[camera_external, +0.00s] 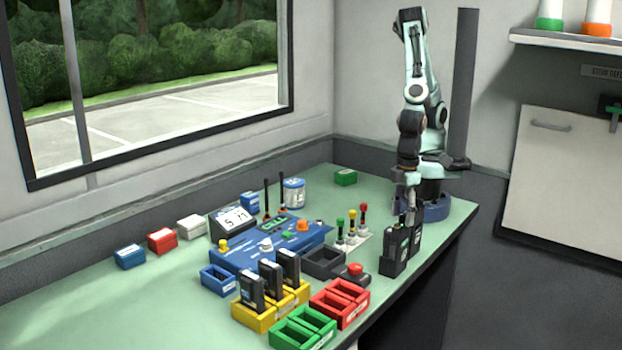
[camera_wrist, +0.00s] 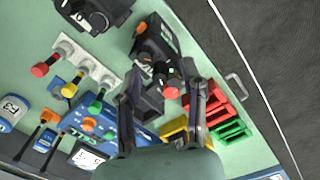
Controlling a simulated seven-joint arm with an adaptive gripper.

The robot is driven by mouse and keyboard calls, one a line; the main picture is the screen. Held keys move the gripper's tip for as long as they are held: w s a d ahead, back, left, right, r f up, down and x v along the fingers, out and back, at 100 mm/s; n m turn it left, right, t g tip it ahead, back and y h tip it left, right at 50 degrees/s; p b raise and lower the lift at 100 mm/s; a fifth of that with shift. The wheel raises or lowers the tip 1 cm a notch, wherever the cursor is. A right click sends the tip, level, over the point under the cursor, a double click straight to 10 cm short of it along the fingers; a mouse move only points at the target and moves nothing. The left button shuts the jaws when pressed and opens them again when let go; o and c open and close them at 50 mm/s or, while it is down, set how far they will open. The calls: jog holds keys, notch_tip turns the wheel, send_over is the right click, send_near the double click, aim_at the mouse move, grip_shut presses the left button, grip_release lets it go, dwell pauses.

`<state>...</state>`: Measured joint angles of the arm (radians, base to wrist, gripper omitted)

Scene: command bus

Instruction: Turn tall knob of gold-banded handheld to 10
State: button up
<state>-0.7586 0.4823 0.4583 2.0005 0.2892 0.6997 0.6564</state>
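Two black handhelds stand upright in black holders at the right of the bench, the nearer one (camera_external: 395,246) and the farther one (camera_external: 415,240). In the wrist view one handheld (camera_wrist: 153,45) shows its dark top with short knobs (camera_wrist: 158,79), a small green light and an orange mark. Another dark unit (camera_wrist: 95,12) is at the top edge. I cannot make out a gold band or knob numbers. My gripper (camera_external: 408,208) points down just above the handhelds. In the wrist view my gripper (camera_wrist: 164,88) is open, its fingers either side of the knob area, with nothing visibly held.
Red bins (camera_external: 340,303), green bins (camera_external: 303,328) and yellow holders (camera_external: 270,310) with several black handhelds stand at the front. A red button (camera_external: 355,269), levers with coloured knobs (camera_external: 351,228) and a blue console (camera_external: 265,248) are nearby. The bench's left front is clear.

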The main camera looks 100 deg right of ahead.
notch_tip(320, 180, up, 12)
dwell(0.6)
jog(key=shift+a, duration=0.1)
jog(key=n+y, duration=0.4)
jog(key=n, duration=1.1)
send_over(401, 213)
jog(key=s, duration=0.2)
notch_tip(401, 213, down, 5)
jog(key=shift+m+y, duration=0.3)
jog(key=shift+m, duration=0.1)
jog(key=f, duration=0.2)
jog(key=w+f, duration=0.1)
jog(key=f, duration=0.1)
jog(key=w+f, duration=0.1)
jog(key=f, duration=0.2)
jog(key=shift+w+d, duration=0.1)
jog(key=shift+d, duration=0.2)
